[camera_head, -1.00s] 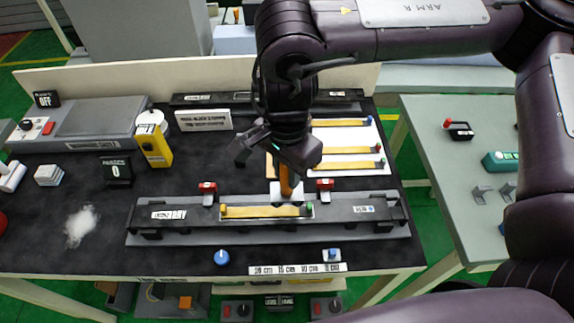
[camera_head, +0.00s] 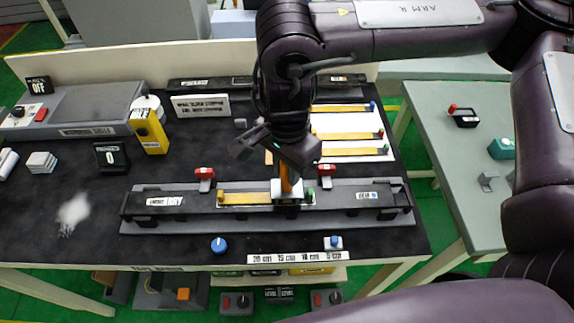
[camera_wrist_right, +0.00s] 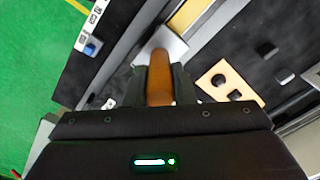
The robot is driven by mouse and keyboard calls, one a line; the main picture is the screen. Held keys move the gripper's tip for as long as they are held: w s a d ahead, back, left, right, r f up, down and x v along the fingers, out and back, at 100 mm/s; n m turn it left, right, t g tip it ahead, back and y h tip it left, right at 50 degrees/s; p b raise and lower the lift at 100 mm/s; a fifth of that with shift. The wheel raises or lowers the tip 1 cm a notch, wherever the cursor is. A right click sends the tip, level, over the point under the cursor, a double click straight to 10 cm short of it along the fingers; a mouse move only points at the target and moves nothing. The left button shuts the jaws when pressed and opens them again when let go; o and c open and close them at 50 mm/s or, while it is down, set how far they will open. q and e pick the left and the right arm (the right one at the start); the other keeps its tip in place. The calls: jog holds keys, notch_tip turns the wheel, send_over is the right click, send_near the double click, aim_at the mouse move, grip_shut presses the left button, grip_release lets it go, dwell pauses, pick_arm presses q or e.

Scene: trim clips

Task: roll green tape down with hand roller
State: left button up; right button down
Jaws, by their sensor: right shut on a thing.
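My right gripper (camera_head: 287,170) is shut on the orange-brown handle of the hand roller (camera_head: 288,188). The handle also shows between the fingers in the right wrist view (camera_wrist_right: 159,78). The roller's pale head is down at the right part of a yellow tape strip (camera_head: 245,198) in the dark fixture (camera_head: 155,201); whether it presses on the strip I cannot tell. My left gripper is out of view.
Two red clamps (camera_head: 204,174) (camera_head: 326,171) stand behind the fixture. More yellow strips lie on a white board (camera_head: 350,147) behind. A blue knob (camera_head: 218,245) and a length-label strip (camera_head: 298,257) are at the front edge. A grey side table (camera_head: 445,185) is right.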

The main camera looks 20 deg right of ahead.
jog(key=shift+f, duration=0.3)
dwell(1.2)
jog(key=shift+a, duration=0.2)
jog(key=shift+w+a+f, duration=0.1)
jog(key=shift+w+a, duration=0.25)
jog(key=shift+a, duration=1)
jog(key=shift+w+a+r, duration=0.1)
jog(key=shift+w+a, duration=0.2)
jog(key=shift+a, duration=1.05)
jog(key=shift+w+a+f, duration=0.1)
jog(key=shift+w+a, duration=0.25)
jog(key=shift+a, duration=1)
jog(key=shift+s+d+p, duration=0.15)
jog(key=shift+s+d, duration=0.2)
jog(key=shift+d, duration=1.1)
jog(key=shift+s+d+p, duration=0.2)
jog(key=shift+s+d, duration=0.2)
jog(key=shift+d, duration=1)
jog(key=shift+s+d+p, duration=0.15)
jog(key=shift+s+d, duration=0.2)
jog(key=shift+d, duration=1.1)
